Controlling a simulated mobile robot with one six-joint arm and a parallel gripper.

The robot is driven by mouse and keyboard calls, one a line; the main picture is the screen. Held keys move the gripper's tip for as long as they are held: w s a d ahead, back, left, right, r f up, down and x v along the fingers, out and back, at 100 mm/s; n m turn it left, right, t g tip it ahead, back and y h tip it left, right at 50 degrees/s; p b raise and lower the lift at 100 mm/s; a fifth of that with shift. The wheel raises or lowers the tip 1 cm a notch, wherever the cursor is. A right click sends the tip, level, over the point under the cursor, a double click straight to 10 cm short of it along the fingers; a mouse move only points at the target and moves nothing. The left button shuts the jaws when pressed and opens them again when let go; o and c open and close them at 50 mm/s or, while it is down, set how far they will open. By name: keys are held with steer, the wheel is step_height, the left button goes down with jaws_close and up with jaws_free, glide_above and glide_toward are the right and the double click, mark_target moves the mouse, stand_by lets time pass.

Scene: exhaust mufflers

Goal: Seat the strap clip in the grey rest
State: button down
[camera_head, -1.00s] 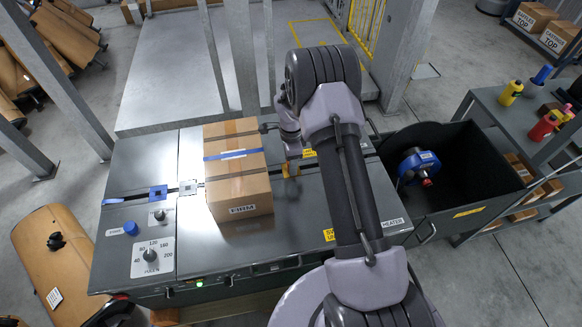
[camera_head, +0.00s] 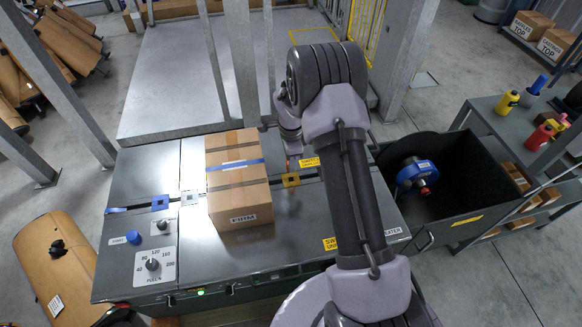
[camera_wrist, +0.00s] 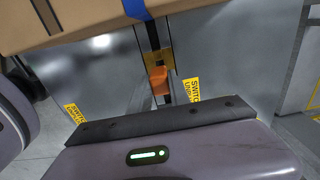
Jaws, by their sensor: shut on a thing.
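An orange block (camera_wrist: 158,80), which looks like the strap clip, shows just beyond my gripper (camera_wrist: 160,92) in the wrist view. My gripper is shut on it; the fingertips are mostly hidden behind the dark gripper edge. A gold square rest (camera_head: 291,180) lies on the table slot right of the box; in the wrist view the gold rest (camera_wrist: 160,58) is just beyond the orange block. I cannot tell whether they touch. The grey rest (camera_head: 190,197) is left of the box, looks empty, and is apart from my gripper. A blue square rest (camera_head: 160,202) is farther left.
A carton (camera_head: 238,185) with a blue strap (camera_head: 225,165) stands on the dark table (camera_head: 300,225) between the grey and gold rests. A control panel (camera_head: 155,266) is front left. A black bin (camera_head: 465,165) with a blue reel (camera_head: 416,174) is at right.

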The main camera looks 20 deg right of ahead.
steer(key=shift+r+p, duration=0.55)
steer(key=shift+r, duration=1.8)
